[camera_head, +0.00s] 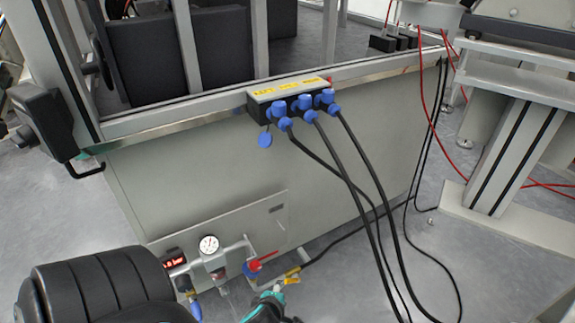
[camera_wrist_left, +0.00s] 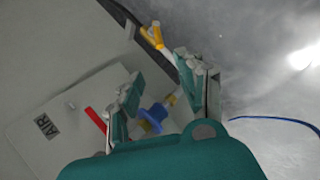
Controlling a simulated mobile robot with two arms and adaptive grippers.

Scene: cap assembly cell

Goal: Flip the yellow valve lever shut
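The yellow valve lever (camera_head: 292,272) is low at the front of the grey cabinet, right of the red handle. It also shows in the left wrist view (camera_wrist_left: 152,36), just beyond the fingertips. My left gripper (camera_head: 277,291) is just below and left of the lever in the head view. In the left wrist view its two teal and grey fingers (camera_wrist_left: 160,70) are spread apart with nothing gripped. I cannot tell whether a finger touches the lever. My right gripper is not in view.
A red handle (camera_head: 254,265), a pressure gauge (camera_head: 209,244) and a red display (camera_head: 175,262) sit left of the lever. A blue fitting (camera_wrist_left: 152,118) shows between the fingers. Black cables (camera_head: 352,185) hang from blue plugs (camera_head: 304,103). Grey floor lies to the right.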

